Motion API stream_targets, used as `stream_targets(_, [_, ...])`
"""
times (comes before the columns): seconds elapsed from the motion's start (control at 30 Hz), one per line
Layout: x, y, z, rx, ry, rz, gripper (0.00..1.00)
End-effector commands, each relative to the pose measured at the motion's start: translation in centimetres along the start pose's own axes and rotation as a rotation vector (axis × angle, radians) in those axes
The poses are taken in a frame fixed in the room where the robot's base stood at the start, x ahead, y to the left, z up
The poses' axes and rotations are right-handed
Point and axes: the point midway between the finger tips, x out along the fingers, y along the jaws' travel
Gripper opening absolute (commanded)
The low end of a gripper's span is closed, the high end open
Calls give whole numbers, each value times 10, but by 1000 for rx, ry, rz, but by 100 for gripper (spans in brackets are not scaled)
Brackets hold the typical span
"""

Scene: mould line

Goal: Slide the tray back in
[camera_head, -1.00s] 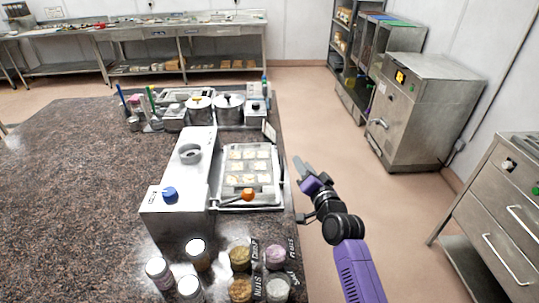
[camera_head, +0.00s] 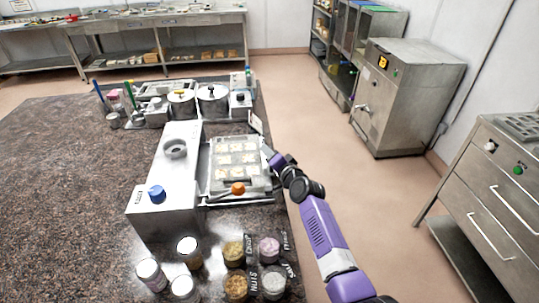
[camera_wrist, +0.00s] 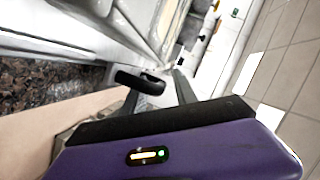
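The tray (camera_head: 213,190) is a pale, shallow tray on the steel machine (camera_head: 172,160) on the counter. It carries a clear mould (camera_head: 237,157) with several whitish filled cells. My gripper (camera_head: 272,160) is at the tray's right edge in the head view. In the wrist view my gripper (camera_wrist: 158,92) shows two thin fingers standing apart. A black rounded handle (camera_wrist: 140,82) lies close to the left fingertip. I cannot tell whether the finger touches it. The gripper looks open and holds nothing that I can see.
An orange knob (camera_head: 237,188) sits at the tray's near side. Several topping jars (camera_head: 233,250) stand at the counter's front. Steel pots (camera_head: 212,100) stand behind the machine. Floor is free right of the counter, before a steel cabinet (camera_head: 405,95) and a drawer unit (camera_head: 490,190).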

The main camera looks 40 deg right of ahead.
Motion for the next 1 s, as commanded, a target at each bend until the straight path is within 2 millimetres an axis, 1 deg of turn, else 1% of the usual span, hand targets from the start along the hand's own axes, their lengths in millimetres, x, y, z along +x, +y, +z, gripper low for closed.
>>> stream_targets(0.1, [3, 0, 0, -1, 1, 0, 34])
stream_targets(0.3, [3, 0, 0, -1, 1, 0, 34])
stream_targets(0.33, [3, 0, 0, -1, 1, 0, 32])
stream_targets(0.5, [3, 0, 0, -1, 1, 0, 0])
stream_targets(1.0, [3, 0, 0, 0, 1, 0, 0])
